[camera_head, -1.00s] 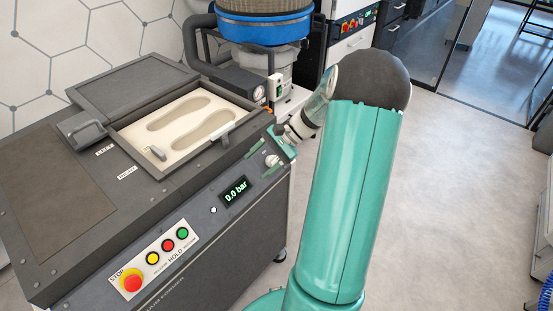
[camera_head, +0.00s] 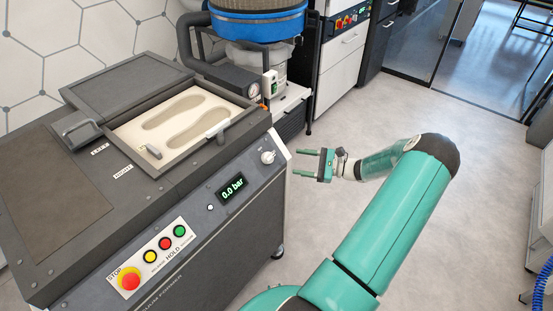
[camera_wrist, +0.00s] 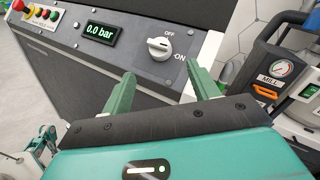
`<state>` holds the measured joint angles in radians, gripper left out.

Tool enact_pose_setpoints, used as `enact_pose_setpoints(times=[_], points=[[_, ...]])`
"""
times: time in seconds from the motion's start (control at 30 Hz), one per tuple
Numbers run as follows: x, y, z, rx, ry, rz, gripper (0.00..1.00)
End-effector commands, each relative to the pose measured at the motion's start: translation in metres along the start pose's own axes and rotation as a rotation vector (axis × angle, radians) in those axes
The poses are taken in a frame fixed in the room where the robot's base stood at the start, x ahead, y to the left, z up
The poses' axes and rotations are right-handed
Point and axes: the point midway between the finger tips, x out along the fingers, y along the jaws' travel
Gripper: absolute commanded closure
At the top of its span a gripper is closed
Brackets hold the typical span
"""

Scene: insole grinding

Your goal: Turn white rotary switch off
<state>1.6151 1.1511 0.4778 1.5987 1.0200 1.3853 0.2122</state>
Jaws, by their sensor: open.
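The white rotary switch (camera_head: 267,157) is on the upper right of the machine's sloped front panel. In the wrist view the white rotary switch (camera_wrist: 160,47) sits between an OFF label above it and an ON label to its lower right. I cannot tell for sure which label its grip ridge points at. My gripper (camera_head: 304,163) is open and empty, to the right of the panel and apart from the switch. In the wrist view my gripper's (camera_wrist: 163,77) two green fingers are spread below the switch, with nothing between them.
The display (camera_head: 232,187) reads 0.0 bar. Coloured buttons (camera_head: 165,243) and a red stop button (camera_head: 130,279) are at the panel's lower left. Insole forms lie in the framed tray (camera_head: 160,165) on top.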

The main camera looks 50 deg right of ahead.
Motion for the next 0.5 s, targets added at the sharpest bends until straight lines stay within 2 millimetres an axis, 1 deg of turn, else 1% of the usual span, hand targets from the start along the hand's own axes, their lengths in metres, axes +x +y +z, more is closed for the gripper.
enact_pose_setpoints(times=[0.03,0.1,0.3,0.4,0.5], points=[[0.011,0.001,0.000,0.001,-0.001,0.002,0.40],[0.025,0.001,0.000,0.001,-0.001,0.003,0.40],[0.063,0.001,0.000,0.002,0.000,0.003,0.40],[0.078,0.001,0.000,0.001,0.000,0.003,0.40],[0.087,0.001,0.000,0.001,0.001,0.001,0.40]])
